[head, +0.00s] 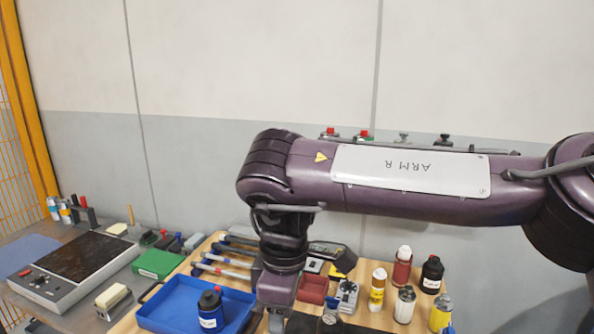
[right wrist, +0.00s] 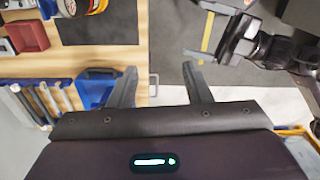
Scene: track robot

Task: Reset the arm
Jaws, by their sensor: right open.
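My right arm (head: 420,185), labelled ARM R, reaches across the head view from the right and bends down over the workbench. Its gripper (head: 276,322) points down at the bottom edge, partly cut off. In the right wrist view the right gripper (right wrist: 158,78) has its two fingers spread wide with nothing between them. It hangs over the bench edge, with a blue tray (right wrist: 92,86) beside the left finger. A dark jointed part of mine (right wrist: 248,42) shows at the upper right of that view; its jaw state is unclear.
The wooden bench (head: 150,318) holds a blue tray (head: 178,300) with a dark bottle (head: 210,309) in it. Blue-handled tools (head: 228,262) and a red bin (head: 312,289) lie behind. Several bottles stand right of my gripper, including a yellow one (head: 441,313). A hotplate (head: 75,268) is at left.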

